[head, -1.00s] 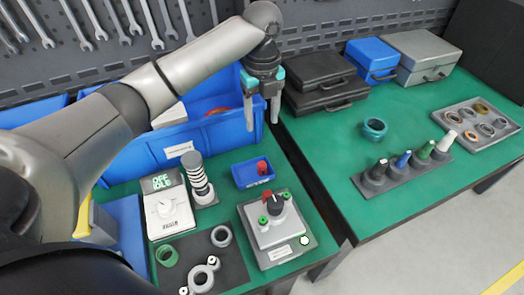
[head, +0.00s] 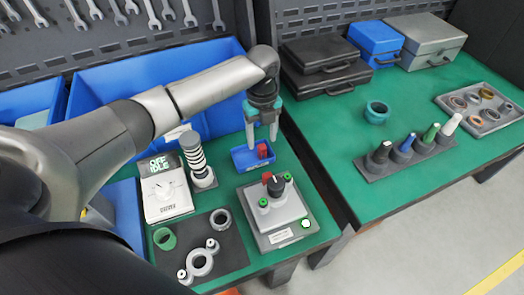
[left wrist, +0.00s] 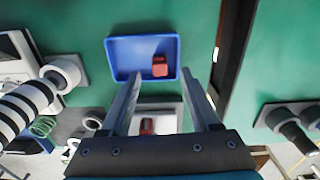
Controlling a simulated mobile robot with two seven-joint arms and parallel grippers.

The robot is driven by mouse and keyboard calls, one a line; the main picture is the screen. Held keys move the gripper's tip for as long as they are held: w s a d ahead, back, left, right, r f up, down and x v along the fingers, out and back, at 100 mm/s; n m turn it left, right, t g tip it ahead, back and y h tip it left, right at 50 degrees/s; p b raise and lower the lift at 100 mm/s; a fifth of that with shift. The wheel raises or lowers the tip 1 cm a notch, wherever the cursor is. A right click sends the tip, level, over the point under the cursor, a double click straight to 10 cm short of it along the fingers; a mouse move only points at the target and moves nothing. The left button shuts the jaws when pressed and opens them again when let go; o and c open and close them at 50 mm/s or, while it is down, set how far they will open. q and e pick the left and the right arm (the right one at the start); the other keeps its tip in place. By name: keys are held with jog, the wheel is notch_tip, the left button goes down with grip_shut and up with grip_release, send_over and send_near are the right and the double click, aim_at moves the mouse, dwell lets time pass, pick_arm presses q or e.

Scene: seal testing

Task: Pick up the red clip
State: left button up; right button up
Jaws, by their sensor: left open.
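A small red clip (head: 262,150) lies in a small blue tray (head: 240,160) on the green bench. In the left wrist view the clip (left wrist: 160,66) sits toward the right side of the tray (left wrist: 120,54). A second red piece (head: 266,177) is on the grey test fixture with a black knob. My left gripper (head: 262,139) points down over the small tray, fingers open and empty. In the head view its fingertips are close to the clip; exact height is hard to tell. My right gripper is out of view.
The grey fixture (head: 273,216) with green caps stands in front of the tray. A striped ring stack (head: 197,160) and a display unit (head: 164,188) stand to its left. A large blue bin (head: 95,85) is behind. A gap separates the right bench.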

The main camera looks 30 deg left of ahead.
aim_at(262, 148)
pick_arm(q)
notch_tip(262, 148, down, 3)
jog(key=shift+r, duration=0.15)
jog(key=shift+r, duration=0.1)
jog(key=shift+c, duration=0.3)
grip_shut()
